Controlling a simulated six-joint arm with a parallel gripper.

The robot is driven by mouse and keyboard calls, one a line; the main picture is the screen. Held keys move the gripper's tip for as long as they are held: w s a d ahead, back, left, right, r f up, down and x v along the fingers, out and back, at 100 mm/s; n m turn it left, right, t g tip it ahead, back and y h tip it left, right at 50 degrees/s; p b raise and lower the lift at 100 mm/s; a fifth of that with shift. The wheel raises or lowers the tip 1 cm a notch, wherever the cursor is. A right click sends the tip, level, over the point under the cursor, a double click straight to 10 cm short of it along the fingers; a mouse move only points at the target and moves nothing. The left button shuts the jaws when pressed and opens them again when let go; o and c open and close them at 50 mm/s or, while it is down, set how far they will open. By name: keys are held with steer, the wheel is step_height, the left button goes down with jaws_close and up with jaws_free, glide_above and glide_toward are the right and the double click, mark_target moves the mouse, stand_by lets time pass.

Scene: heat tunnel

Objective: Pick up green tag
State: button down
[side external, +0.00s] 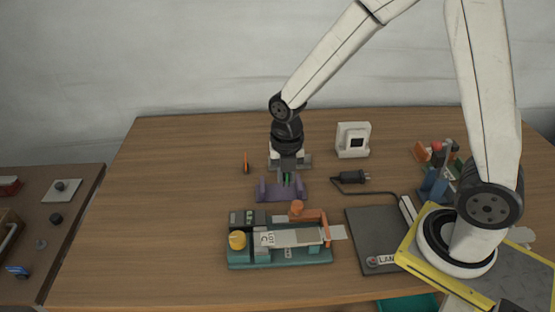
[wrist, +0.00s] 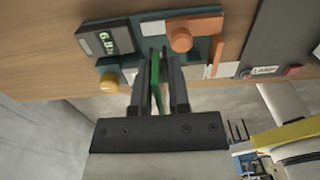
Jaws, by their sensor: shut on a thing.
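My gripper (side external: 287,181) points down at the purple holder (side external: 265,190) near the middle of the table. In the wrist view my gripper (wrist: 159,60) is shut on the green tag (wrist: 155,80), a thin upright strip between the two dark fingers. In the side view only a small sliver of the green tag (side external: 286,178) shows between the fingers, just above the purple holder. I cannot tell whether the tag still touches the holder; the fingers hide its lower end.
A teal device (side external: 290,257) with a yellow knob (side external: 237,240) and an orange knob (side external: 296,207) stands in front of the holder. A white framed block (side external: 353,140) and a black plug (side external: 350,177) are to the right. A thin orange piece (side external: 246,162) stands at left. The table's left side is clear.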

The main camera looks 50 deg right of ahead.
steer(key=shift+s+r, duration=0.25)
steer(key=shift+s, duration=0.3)
steer(key=shift+d, duration=0.1)
steer(key=shift+w+d+f+m, duration=0.1)
steer(key=shift+w+d+m, duration=0.3)
steer(key=shift+w+m, duration=0.3)
steer(key=w+d+m, duration=0.3)
steer(key=d+m, duration=0.2)
steer(key=w+d+f+m, duration=0.1)
steer(key=w+d+m, duration=0.3)
steer(key=d+m, duration=0.1)
steer(key=w+d+f+m, duration=0.1)
steer(key=w+d+m, duration=0.3)
steer(key=d+m, duration=0.1)
steer(key=shift+w+f+m, duration=0.1)
steer(key=shift+f+m, duration=0.1)
steer(key=shift+m, duration=0.6)
steer(key=shift+f, duration=0.15)
steer(key=shift+f, duration=2.45)
steer(key=shift+f, duration=1.05)
stand_by(0.7)
